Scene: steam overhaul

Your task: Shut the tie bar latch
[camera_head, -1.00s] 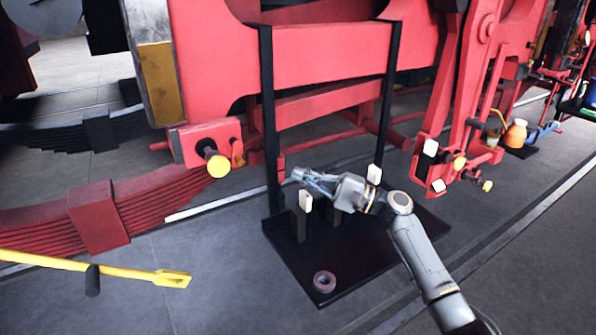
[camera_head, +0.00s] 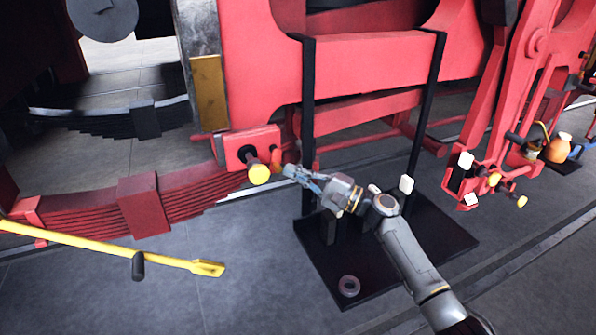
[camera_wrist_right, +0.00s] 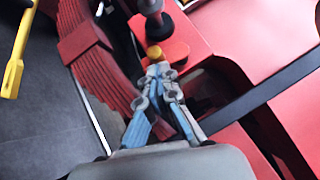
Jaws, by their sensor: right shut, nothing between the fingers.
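I cannot tell for sure which part is the tie bar latch. A small orange lever (camera_head: 277,160) hangs on the red end block (camera_head: 248,142), beside a dark pin with a yellow knob (camera_head: 258,173). My right gripper (camera_head: 288,170) is shut and empty, with its tips close to the orange lever in the head view. In the right wrist view, the shut fingertips (camera_wrist_right: 158,69) are just below the lever's orange end (camera_wrist_right: 155,52); I cannot tell whether they touch. The dark pin (camera_wrist_right: 150,10) rises behind it. My left gripper is not in view.
A black stand (camera_head: 350,278) with two tall posts and a grey ring (camera_head: 349,286) is under my right arm. A red leaf spring (camera_head: 145,205) and a yellow bar (camera_head: 100,243) are at left. Red linkage (camera_head: 480,130) with yellow knobs stands at right.

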